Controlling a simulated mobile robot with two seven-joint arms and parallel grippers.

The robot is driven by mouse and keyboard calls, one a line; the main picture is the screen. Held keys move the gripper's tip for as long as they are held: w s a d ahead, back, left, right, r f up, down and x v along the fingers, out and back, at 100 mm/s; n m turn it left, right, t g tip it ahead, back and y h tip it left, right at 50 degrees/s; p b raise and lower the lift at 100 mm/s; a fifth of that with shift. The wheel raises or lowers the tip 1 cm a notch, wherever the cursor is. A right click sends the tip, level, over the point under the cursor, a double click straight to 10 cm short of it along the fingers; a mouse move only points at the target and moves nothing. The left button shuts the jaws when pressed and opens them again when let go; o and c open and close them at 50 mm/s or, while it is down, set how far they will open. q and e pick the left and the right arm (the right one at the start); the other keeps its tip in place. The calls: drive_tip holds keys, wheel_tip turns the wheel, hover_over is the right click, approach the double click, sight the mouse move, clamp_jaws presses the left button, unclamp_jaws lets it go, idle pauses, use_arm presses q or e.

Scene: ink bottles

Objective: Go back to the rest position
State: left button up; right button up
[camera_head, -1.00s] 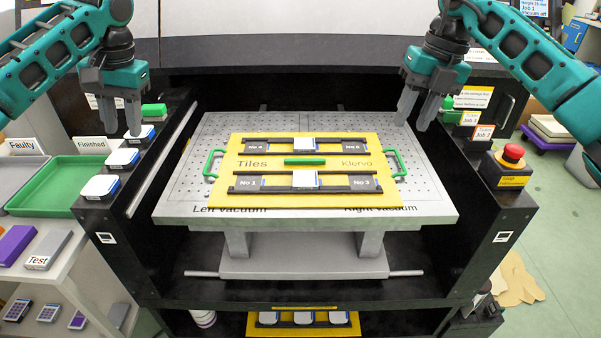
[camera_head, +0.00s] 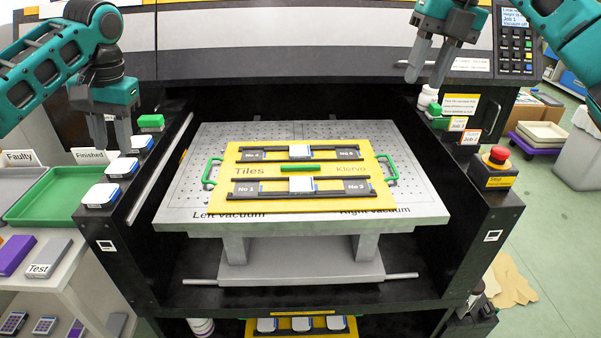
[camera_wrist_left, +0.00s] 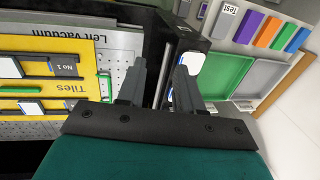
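My left gripper (camera_head: 111,145) hangs over the left ledge of the machine, pointing down. Its fingers are apart, with nothing between them, as the left wrist view (camera_wrist_left: 158,85) also shows. White square pieces (camera_head: 122,168) sit on the ledge near it. My right gripper (camera_head: 425,80) is raised at the upper right, in front of the machine's back panel. Its fingers are apart and empty. The yellow Tiles board (camera_head: 235,187) with green handles lies on the grey perforated plate (camera_head: 180,210), away from both grippers. It holds white pieces in its two black rails.
A green tray (camera_head: 45,208) stands at the left by the Finished sign. A red stop button (camera_head: 497,154) and ticket cards (camera_head: 458,124) sit on the right ledge. A white bottle (camera_head: 428,97) stands below my right gripper. The space above the plate is clear.

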drive_tip(key=shift+d+r, duration=0.15)
drive_tip(key=shift+r, duration=0.65)
